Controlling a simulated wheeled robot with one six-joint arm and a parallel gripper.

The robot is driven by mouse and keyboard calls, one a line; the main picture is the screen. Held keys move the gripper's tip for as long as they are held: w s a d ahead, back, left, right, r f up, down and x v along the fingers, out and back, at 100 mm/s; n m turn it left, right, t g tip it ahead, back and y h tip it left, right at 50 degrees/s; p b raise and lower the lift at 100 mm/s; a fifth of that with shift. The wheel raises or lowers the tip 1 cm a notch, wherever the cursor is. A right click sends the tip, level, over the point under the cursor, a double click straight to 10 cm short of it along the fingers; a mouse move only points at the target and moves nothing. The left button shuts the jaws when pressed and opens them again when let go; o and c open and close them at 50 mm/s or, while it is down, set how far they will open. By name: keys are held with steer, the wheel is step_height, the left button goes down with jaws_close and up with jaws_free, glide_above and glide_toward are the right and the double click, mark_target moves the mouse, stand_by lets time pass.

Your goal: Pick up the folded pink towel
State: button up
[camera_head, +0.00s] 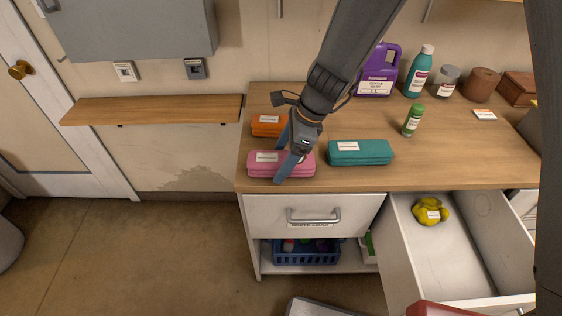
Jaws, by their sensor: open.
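The folded pink towel (304,170) lies on the wooden counter near its front left corner, with a white label on top. My gripper (282,158) is over the towel, pointing down, with its blue-grey fingers apart. One finger crosses the towel's front side, and the other is towards its back edge. The gripper hides part of the towel's top. I cannot tell whether the fingers touch it.
An orange folded towel (266,126) lies behind the pink one and a teal folded towel (362,152) to its right. A green bottle (412,121) stands further right. Below, an open drawer (455,262) holds a yellow item (430,212). A wooden shelf (155,109) is left.

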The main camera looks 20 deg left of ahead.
steer(key=shift+f, duration=0.2)
steer(key=c, duration=1.2)
steer(key=shift+r, duration=0.15)
